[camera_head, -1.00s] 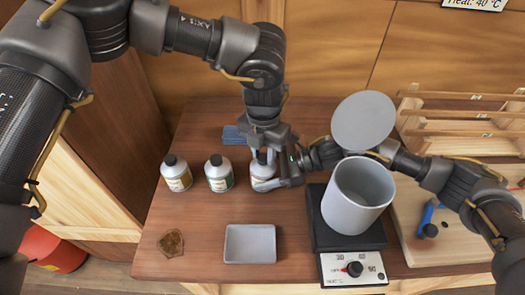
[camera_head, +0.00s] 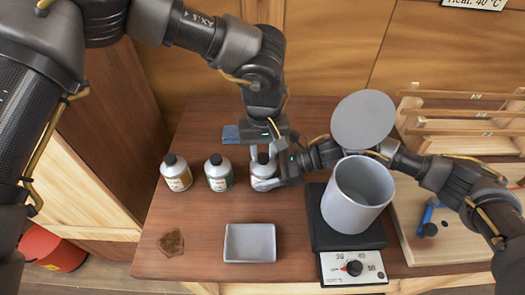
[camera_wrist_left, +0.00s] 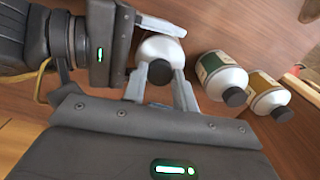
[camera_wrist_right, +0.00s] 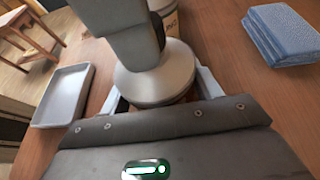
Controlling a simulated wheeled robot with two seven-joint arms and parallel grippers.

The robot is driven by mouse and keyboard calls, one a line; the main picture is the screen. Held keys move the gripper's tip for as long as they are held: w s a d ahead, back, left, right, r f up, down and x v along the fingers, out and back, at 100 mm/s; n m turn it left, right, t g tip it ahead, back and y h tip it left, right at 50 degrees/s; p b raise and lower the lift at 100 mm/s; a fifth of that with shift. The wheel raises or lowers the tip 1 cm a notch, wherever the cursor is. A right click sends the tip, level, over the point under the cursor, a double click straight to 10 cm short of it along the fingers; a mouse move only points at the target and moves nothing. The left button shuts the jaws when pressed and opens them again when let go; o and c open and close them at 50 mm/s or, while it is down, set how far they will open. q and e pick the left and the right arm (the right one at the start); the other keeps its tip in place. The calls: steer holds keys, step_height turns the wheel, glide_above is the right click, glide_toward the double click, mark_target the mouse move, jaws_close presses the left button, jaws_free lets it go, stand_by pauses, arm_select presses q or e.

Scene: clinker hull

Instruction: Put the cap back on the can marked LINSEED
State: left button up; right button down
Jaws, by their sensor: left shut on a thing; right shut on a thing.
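Three white cans with dark caps stand in a row on the table. In the head view they are the left can (camera_head: 176,173), the middle can (camera_head: 218,173) with a green label and the right can (camera_head: 262,170). My right gripper (camera_head: 268,182) is shut around the body of the right can from the side. My left gripper (camera_head: 263,150) is above this can. In the left wrist view its fingertips are on either side of the black cap (camera_wrist_left: 160,73), at the can's top. The label wording is unreadable, and the can's label is mostly hidden.
A grey tray (camera_head: 250,256) and a brown patch (camera_head: 171,243) lie in front of the cans. A large grey pot (camera_head: 345,212) stands on a hotplate (camera_head: 352,269) to the right. A blue cloth (camera_wrist_right: 283,35) lies behind. A wooden rack (camera_head: 465,125) is at the right.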

arm_select(q)
steer(key=shift+m, duration=0.7)
steer(key=o, duration=0.9)
steer(key=shift+r, duration=0.1)
step_height(320, 180, up, 4)
steer(key=shift+r, duration=0.15)
